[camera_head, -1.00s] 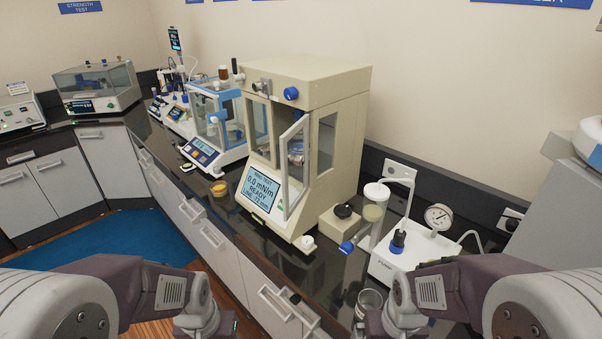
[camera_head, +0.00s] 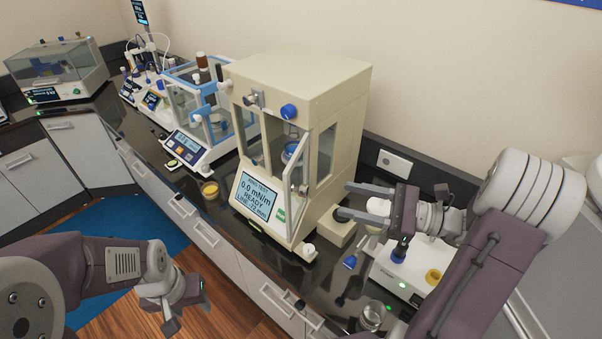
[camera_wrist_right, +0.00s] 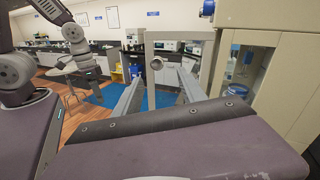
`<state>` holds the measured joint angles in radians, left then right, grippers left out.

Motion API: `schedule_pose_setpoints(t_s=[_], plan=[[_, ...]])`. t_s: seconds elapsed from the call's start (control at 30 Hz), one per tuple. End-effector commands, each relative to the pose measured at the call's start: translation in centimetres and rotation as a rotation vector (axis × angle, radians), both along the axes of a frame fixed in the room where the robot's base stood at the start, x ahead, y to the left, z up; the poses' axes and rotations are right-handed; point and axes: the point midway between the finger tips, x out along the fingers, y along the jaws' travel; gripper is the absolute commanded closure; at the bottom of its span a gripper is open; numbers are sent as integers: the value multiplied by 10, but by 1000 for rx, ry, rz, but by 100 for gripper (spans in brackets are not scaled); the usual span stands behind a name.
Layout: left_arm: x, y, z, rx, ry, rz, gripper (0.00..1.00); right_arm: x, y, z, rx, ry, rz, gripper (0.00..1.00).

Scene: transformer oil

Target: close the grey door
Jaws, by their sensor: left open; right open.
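The grey-framed glass door (camera_head: 288,190) of the beige ring-test cabinet stands open, swung out from the front. In the right wrist view the door frame (camera_wrist_right: 180,36) stands ahead, with a round knob (camera_wrist_right: 157,64) seen between my fingers. My right gripper (camera_head: 356,198) is open and empty, to the right of the cabinet (camera_head: 300,75); it also shows in the right wrist view (camera_wrist_right: 158,86). It looks apart from the door, though the exact gap is hard to tell. My left gripper (camera_head: 185,308) is open and empty, low over the floor in front of the counter.
A small beige box (camera_head: 334,232) and a white pump base (camera_head: 405,270) stand right of the cabinet, near my right arm. A glass jar (camera_head: 372,315) is at the counter's front edge. A blue-framed balance (camera_head: 190,135) stands to the left.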

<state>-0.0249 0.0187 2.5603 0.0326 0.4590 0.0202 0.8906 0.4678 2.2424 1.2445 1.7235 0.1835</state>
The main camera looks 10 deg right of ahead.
Motion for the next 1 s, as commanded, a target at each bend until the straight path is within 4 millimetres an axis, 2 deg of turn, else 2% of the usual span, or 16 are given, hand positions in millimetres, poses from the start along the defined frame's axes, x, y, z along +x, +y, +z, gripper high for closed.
schedule_pose_setpoints(t_s=[0.13,0.3,0.5,0.63,0.87,1.0], plan=[[0,0,5,0,0,0,52,5,12,1,0,1,8,52],[0,0,19,0,0,0,52,23,45,3,-2,3,13,52],[0,0,29,0,0,0,52,40,73,1,-3,3,10,52],[0,0,30,0,0,0,52,44,80,-1,-5,1,7,52],[0,0,30,0,0,0,52,45,81,-2,-5,2,6,52],[0,0,30,0,0,0,52,45,81,-2,-5,2,7,90]])
